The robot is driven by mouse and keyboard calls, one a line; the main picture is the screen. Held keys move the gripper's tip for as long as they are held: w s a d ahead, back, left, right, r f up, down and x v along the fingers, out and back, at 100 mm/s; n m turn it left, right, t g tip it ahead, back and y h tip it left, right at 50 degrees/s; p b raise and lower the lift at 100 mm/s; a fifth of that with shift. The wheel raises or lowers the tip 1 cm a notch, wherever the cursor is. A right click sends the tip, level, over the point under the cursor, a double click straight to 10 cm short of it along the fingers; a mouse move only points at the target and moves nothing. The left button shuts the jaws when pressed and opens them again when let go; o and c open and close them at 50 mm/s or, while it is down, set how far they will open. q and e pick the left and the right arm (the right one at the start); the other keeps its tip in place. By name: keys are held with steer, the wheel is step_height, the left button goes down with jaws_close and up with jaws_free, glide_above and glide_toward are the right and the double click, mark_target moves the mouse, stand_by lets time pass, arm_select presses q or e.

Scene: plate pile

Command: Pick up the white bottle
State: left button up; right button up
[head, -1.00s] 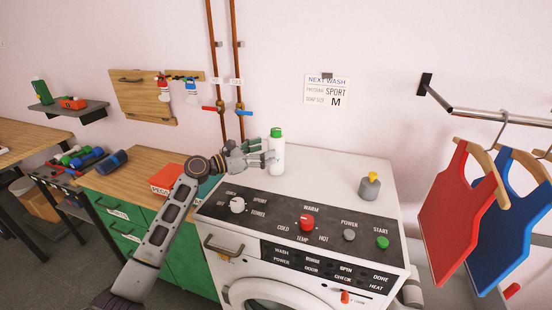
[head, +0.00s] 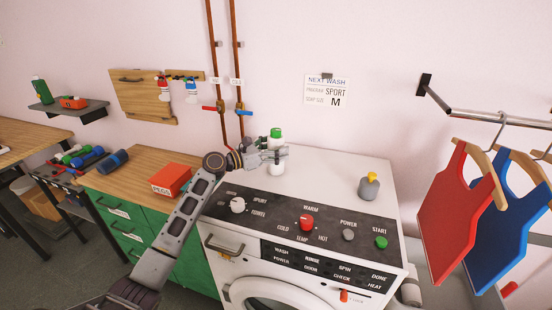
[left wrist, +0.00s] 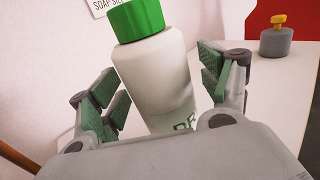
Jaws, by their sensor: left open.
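The white bottle (head: 276,168) with a green cap stands upright on top of the washing machine, near its back left. My left gripper (head: 272,156) is at the bottle, with its fingers across the bottle's upper body. In the left wrist view the bottle (left wrist: 160,75) stands between the two open fingers (left wrist: 165,95), with a gap visible on its left side. Part of its printed label shows low down, and its base is hidden by my gripper. My right gripper is not in view.
The white washing machine (head: 325,180) has a dark control panel with knobs. A red box (head: 171,180) sits on the wooden counter at left. Red and blue shirts (head: 458,210) hang at right.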

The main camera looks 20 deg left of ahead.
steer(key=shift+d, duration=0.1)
arm_select(q)
steer(key=c, duration=1.4)
steer(key=shift+r, duration=0.1)
steer(key=shift+c, duration=0.2)
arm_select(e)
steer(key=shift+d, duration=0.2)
arm_select(q)
steer(key=shift+r, duration=0.15)
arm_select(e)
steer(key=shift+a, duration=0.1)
